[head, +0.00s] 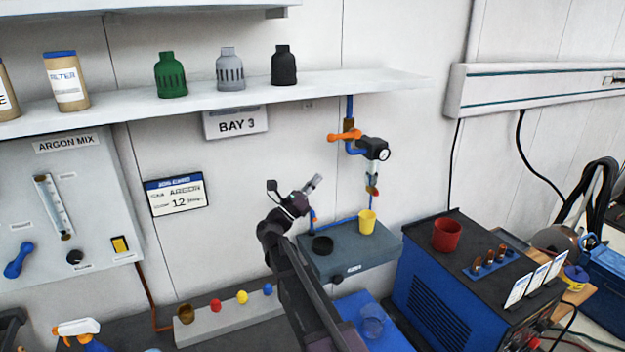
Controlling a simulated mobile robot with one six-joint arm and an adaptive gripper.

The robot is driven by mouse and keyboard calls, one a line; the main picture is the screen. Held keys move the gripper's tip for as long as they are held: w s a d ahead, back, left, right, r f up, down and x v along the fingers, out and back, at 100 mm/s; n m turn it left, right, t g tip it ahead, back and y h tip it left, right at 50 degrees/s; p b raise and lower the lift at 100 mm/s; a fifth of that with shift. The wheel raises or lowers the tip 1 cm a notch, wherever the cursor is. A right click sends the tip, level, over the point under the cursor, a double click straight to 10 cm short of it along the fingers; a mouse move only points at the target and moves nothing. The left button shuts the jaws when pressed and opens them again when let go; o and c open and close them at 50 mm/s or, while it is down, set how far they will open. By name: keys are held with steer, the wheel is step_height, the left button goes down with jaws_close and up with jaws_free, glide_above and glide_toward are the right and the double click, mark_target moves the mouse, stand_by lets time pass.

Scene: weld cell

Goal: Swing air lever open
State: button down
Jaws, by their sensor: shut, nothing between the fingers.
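The orange lever (345,135) sits on the blue air pipe (350,106) on the back wall, under the shelf. Its handle lies roughly horizontal, across the vertical pipe, and reaches to the left. A black regulator with a round gauge (383,154) is just right of and below it. My gripper (314,182) is below and left of the lever, apart from it. It points up and to the right, with its fingers together and nothing seen in them.
A shelf (350,83) with green, grey and black bottles overhangs the lever. The argon panel (85,205) with a blue handle is left.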

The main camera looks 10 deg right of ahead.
mark_target(343, 135)
steer(key=w+d+r+p, duration=0.3)
steer(key=d+r+p, duration=0.2)
steer(key=r+p, duration=0.3)
steer(key=shift+w+d+r, duration=0.25)
steer(key=shift+w+d, duration=0.15)
stand_by(0.7)
